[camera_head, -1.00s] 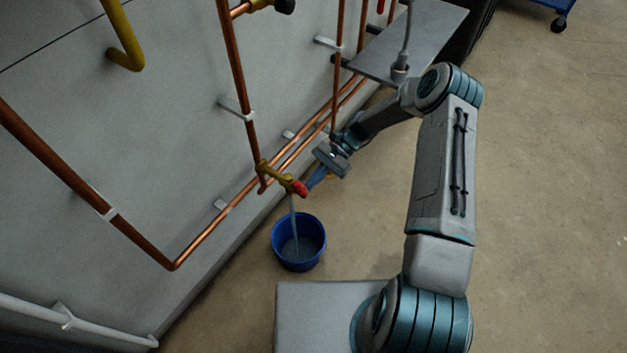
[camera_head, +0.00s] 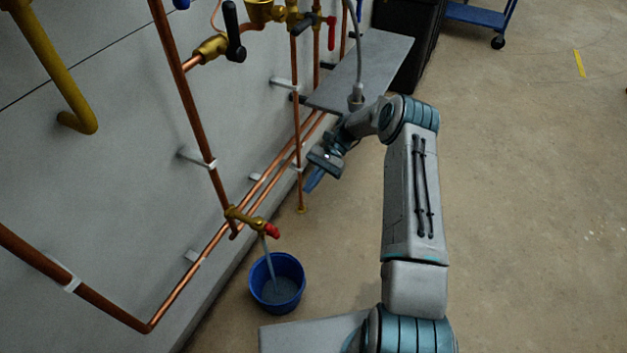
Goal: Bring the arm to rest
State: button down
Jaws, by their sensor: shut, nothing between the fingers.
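My gripper (camera_head: 311,182) hangs in the air near the wall, above and right of the brass drain tap. It is shut with nothing between its fingers, and it is apart from the tap. My arm reaches up from the lower right and bends over at the elbow, with the gripper pointing down and left. The brass drain tap (camera_head: 246,218) has a red handle (camera_head: 271,230). A stream of water runs from it into a blue bucket (camera_head: 262,296) on the floor, which has water in it.
Copper pipes (camera_head: 185,92) run along the wall. A grey shelf (camera_head: 372,70) juts out behind my wrist. A blue cart (camera_head: 478,14) stands far back. The floor at right is clear.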

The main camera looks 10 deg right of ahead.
jog(key=shift+w+d+r, duration=0.2)
jog(key=shift+w+d, duration=0.25)
jog(key=shift+d, duration=0.05)
jog(key=shift+r, duration=0.1)
jog(key=s+r+n+t+h+p, duration=0.2)
jog(key=s+r+h+p, duration=0.15)
jog(key=r, duration=1.05)
jog(key=s+r+n+t+h+p, duration=0.25)
jog(key=s+r+p, duration=0.25)
jog(key=r, duration=0.9)
jog(key=s+d+r+n+t+h+p, duration=0.1)
jog(key=s+d+r+n+t+p, duration=0.1)
jog(key=s+r, duration=0.6)
jog(key=s+d+r+n+t+h+p, duration=0.1)
jog(key=s+d+r+t+h+p, duration=0.1)
jog(key=s+r+t+p, duration=0.3)
jog(key=shift+s+d+r+n+h+p, duration=0.3)
jog(key=shift+s+r+p, duration=0.45)
jog(key=shift+s+r, duration=1.45)
jog(key=shift+s+a+f, duration=0.1)
jog(key=shift+s+f, duration=0.55)
jog(key=shift+f, duration=0.05)
dwell(0.4)
